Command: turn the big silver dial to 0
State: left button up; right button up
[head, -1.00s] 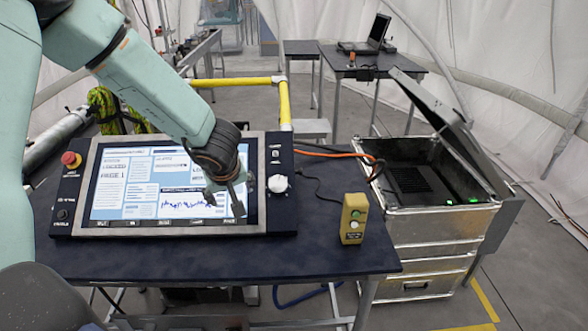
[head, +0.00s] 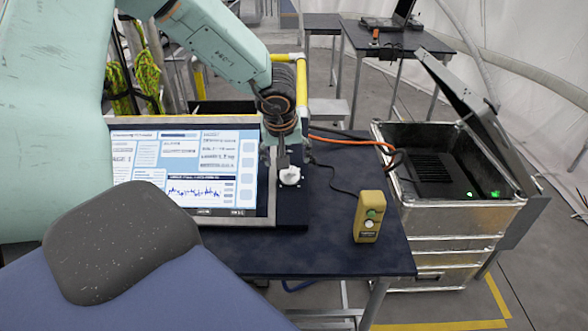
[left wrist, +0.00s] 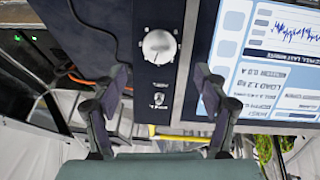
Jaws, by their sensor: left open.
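The big silver dial (head: 289,175) sits on the dark strip at the right side of the screen panel. In the left wrist view the dial (left wrist: 159,46) is a round silver knob with a ridge across it, above and between my fingertips. My left gripper (head: 281,155) is just behind and beside the dial in the head view, partly covering the strip. In the left wrist view my left gripper (left wrist: 164,78) is open, with its two fingers apart and nothing between them. The dial's markings are too small to read. My right gripper is not in view.
The screen panel (head: 170,203) stands on the dark table (head: 330,245). A yellow box with buttons (head: 369,216) stands to the right of the dial. An orange cable (head: 350,141) runs to an open metal case (head: 455,217). The table between dial and yellow box is mostly clear.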

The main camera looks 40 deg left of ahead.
aim_at(289, 173)
pick_arm(q)
jog(key=x, duration=0.5)
jog(key=shift+a+f, duration=0.1)
jog(key=shift+f, duration=0.1)
jog(key=shift+x, duration=1.05)
jog(key=shift+w+a+f, duration=0.1)
jog(key=shift+w+f, duration=0.2)
jog(key=shift+f, duration=0.05)
jog(key=shift+c, duration=0.3)
jog(key=shift+s+r, duration=0.15)
jog(key=c, duration=1.1)
